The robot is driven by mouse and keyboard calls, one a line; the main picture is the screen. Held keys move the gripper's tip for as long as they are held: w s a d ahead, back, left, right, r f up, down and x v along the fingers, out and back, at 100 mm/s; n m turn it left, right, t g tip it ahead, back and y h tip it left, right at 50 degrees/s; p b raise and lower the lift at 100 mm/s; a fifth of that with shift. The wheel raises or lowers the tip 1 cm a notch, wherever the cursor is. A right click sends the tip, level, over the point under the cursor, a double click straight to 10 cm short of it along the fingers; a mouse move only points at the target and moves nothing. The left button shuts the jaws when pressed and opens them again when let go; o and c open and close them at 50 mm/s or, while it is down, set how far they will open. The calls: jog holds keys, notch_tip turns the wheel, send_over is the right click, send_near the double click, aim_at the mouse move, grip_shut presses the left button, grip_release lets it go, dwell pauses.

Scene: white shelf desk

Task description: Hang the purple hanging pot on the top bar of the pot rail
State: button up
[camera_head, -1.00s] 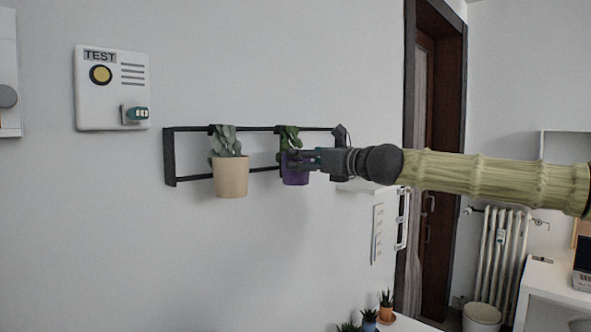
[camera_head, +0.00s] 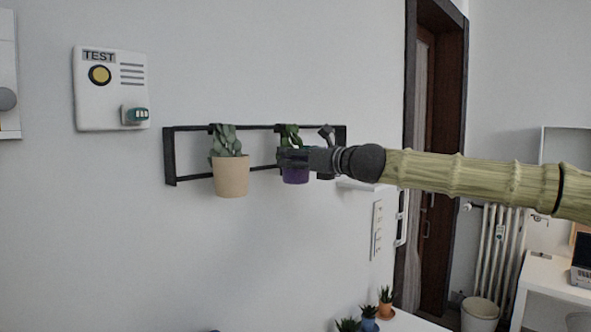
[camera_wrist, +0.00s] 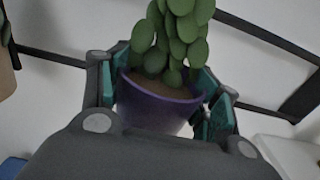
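The purple hanging pot (camera_head: 295,176) holds a green leafy plant and is upright at the pot rail (camera_head: 255,128). Its dark hook appears to be over the top bar; the fine contact is too small to tell. My gripper (camera_head: 290,155) reaches in from the right across the pot's upper part. In the wrist view, the purple pot (camera_wrist: 155,105) stands between the teal-padded fingers of my gripper (camera_wrist: 163,90). The fingers are spread to either side of its rim, with a pale gap beside the lower right of the pot. Any contact is hard to judge.
A beige pot (camera_head: 231,178) with a plant hangs on the rail to the left. A white TEST box (camera_head: 112,88) is on the wall further left. A small white shelf (camera_head: 362,186) is below right of the rail. Small potted plants (camera_head: 370,312) stand lower down.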

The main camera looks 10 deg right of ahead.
jog(key=c, duration=0.5)
jog(key=shift+r, duration=0.15)
